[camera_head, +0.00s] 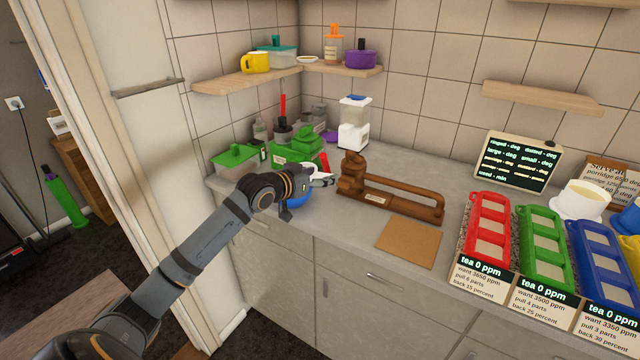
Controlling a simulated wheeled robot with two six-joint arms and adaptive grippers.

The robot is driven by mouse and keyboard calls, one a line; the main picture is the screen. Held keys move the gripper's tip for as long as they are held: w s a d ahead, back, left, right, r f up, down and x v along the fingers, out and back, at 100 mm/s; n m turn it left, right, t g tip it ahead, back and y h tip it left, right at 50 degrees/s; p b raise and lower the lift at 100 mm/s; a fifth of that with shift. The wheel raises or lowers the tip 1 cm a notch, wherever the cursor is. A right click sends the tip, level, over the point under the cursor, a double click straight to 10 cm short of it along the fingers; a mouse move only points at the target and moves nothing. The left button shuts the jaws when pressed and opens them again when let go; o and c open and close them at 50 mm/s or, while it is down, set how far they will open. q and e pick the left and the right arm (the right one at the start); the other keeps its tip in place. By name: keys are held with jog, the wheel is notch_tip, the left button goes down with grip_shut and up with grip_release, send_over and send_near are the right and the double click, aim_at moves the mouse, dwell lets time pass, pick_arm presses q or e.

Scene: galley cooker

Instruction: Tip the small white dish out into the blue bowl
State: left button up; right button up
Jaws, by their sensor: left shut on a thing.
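My left gripper (314,183) reaches in from the left over the counter and is shut on a small white dish (313,169). The dish is partly hidden by the gripper, and I cannot see what is in it or clearly how far it is tilted. The blue bowl (299,199) stands on the counter under and just behind my gripper. My wrist covers much of the bowl, so its inside is hidden. My right gripper is not in view.
Green containers (238,158) and a white blender-like jar (354,125) stand behind. A brown press (390,195) stands to the right of the bowl, with a tan board (408,242) in front. Red (488,226), green (541,249) and blue trays lie farther right.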

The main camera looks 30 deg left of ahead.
pick_arm(q)
jog(key=shift+r+t, duration=0.15)
jog(key=shift+t, duration=0.15)
jog(key=shift+a, duration=0.1)
jog(key=shift+s+a+r+n+t+h, duration=0.15)
jog(key=shift+s+r+n+t+h, duration=0.1)
jog(key=shift+r+n+t+h, duration=0.4)
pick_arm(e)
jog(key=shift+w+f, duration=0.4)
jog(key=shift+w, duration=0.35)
pick_arm(q)
jog(key=shift+r, duration=0.1)
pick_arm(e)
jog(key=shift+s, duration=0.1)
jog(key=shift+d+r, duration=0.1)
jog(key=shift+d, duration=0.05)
pick_arm(q)
jog(key=shift+s+a+r+n+t+p, duration=0.2)
jog(key=shift+r+n+t+p, duration=0.1)
jog(key=shift+n+t+p, duration=0.2)
jog(key=shift+s+a+r+n+t+p, duration=0.15)
jog(key=shift+r+n+t+p, duration=0.15)
jog(key=shift+t+p, duration=0.25)
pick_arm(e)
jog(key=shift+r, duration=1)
